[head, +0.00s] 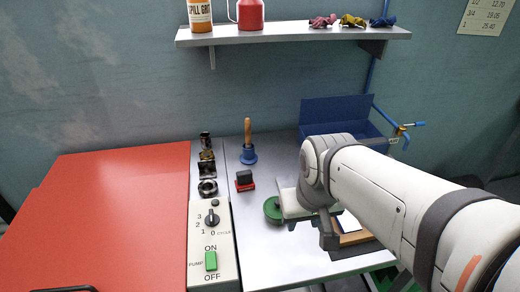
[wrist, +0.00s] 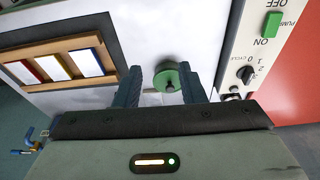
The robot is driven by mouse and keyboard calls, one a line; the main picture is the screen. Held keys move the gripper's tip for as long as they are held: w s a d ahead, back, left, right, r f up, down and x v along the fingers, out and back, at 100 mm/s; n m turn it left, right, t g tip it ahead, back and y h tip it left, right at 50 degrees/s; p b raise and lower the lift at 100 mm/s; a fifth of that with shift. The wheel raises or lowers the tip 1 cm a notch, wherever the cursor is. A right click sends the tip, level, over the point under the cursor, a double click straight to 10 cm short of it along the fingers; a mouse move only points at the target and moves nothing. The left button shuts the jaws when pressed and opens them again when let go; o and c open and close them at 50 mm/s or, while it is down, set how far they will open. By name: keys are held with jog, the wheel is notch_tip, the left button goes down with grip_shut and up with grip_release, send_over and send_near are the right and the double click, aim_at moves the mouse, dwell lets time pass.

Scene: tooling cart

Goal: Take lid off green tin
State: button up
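The round green tin (head: 272,209) stands on the light metal worktop, just left of my gripper in the head view. In the wrist view the green tin (wrist: 168,72) shows between my fingertips, closer to the right finger, with a small round knob on it. I cannot make out the seam between lid and tin. My gripper (wrist: 160,70) is open, with a gap between the left finger and the tin. I cannot tell whether the right finger touches it. In the head view my arm hides the fingers and part of the worktop.
A wooden tray (wrist: 60,62) with coloured cards lies beside my gripper. A pump control panel (head: 211,245) and red surface (head: 110,210) are at left. A blue-based wooden-handled tool (head: 248,145), a red-and-black block (head: 245,180) and a blue bin (head: 345,113) stand behind.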

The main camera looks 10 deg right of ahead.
jog(key=shift+a, duration=0.2)
jog(key=shift+o, duration=0.4)
jog(key=shift+o, duration=0.8)
jog(key=shift+w+a, duration=0.1)
jog(key=shift+w, duration=0.1)
jog(key=o, duration=0.6)
jog(key=w+f+g+b, duration=0.1)
jog(key=w, duration=0.7)
jog(key=shift+a, duration=0.35)
jog(key=o, duration=0.6)
jog(key=shift+m+g, duration=0.6)
jog(key=shift+g, duration=0.2)
jog(key=w+f, duration=0.1)
jog(key=w, duration=0.1)
jog(key=w+f, duration=0.1)
jog(key=w, duration=0.2)
jog(key=w+f, duration=0.1)
jog(key=w, duration=0.1)
jog(key=shift+w+a+f+b, duration=0.15)
jog(key=shift+w+f+b, duration=0.15)
jog(key=shift+w+f, duration=0.1)
jog(key=shift+c, duration=0.2)
jog(key=shift+w+f, duration=0.1)
jog(key=shift+f, duration=0.2)
notch_tip(320, 180, down, 7)
jog(key=shift+f, duration=0.1)
